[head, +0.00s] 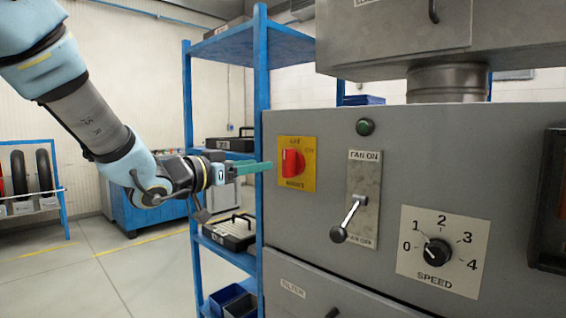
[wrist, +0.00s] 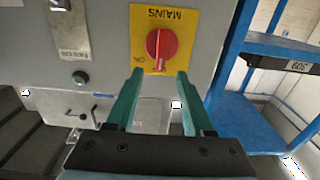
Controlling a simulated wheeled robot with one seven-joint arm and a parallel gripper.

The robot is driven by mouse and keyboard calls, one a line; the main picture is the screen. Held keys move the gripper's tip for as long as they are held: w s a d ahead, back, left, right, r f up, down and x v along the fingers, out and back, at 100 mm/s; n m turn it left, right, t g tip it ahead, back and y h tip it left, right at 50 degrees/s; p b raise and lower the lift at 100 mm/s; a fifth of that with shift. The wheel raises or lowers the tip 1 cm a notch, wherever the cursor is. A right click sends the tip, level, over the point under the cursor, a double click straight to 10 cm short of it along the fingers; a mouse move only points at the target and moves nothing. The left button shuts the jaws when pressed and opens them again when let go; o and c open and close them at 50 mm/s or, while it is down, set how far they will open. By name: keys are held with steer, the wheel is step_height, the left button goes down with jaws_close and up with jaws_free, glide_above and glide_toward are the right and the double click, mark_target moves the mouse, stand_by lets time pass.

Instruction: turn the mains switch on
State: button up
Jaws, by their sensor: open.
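The mains switch (head: 292,161) is a red rotary knob on a yellow plate (head: 308,182) on the grey cabinet front. Its ridge stands upright, towards the OFF mark at the top; the ON mark is at the upper right. In the wrist view the knob (wrist: 161,46) shows upside down, with the MAINS lettering above it. My gripper (head: 268,167) points at the plate from the left, at knob height. Its green fingers are open and empty. In the wrist view the gripper (wrist: 160,74) has one fingertip to each side below the knob, seemingly short of it.
Right of the switch are a fan lever (head: 350,216), angled down, a speed dial (head: 438,252) and a dark green lamp (head: 365,127). A blue shelf rack (head: 262,80) stands close beside the cabinet's left edge, behind my gripper. Open floor (head: 80,270) lies to the left.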

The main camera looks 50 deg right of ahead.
mark_target(284, 161)
steer(key=d+p, duration=0.1)
steer(key=d, duration=0.3)
steer(key=d+p, duration=0.1)
steer(key=d, duration=0.3)
steer(key=shift+s+d+r+p, duration=0.1)
steer(key=shift+s+d+p, duration=0.1)
steer(key=shift+d+p, duration=0.1)
steer(key=shift+d, duration=0.7)
steer(key=shift+c, duration=0.2)
jaws_close()
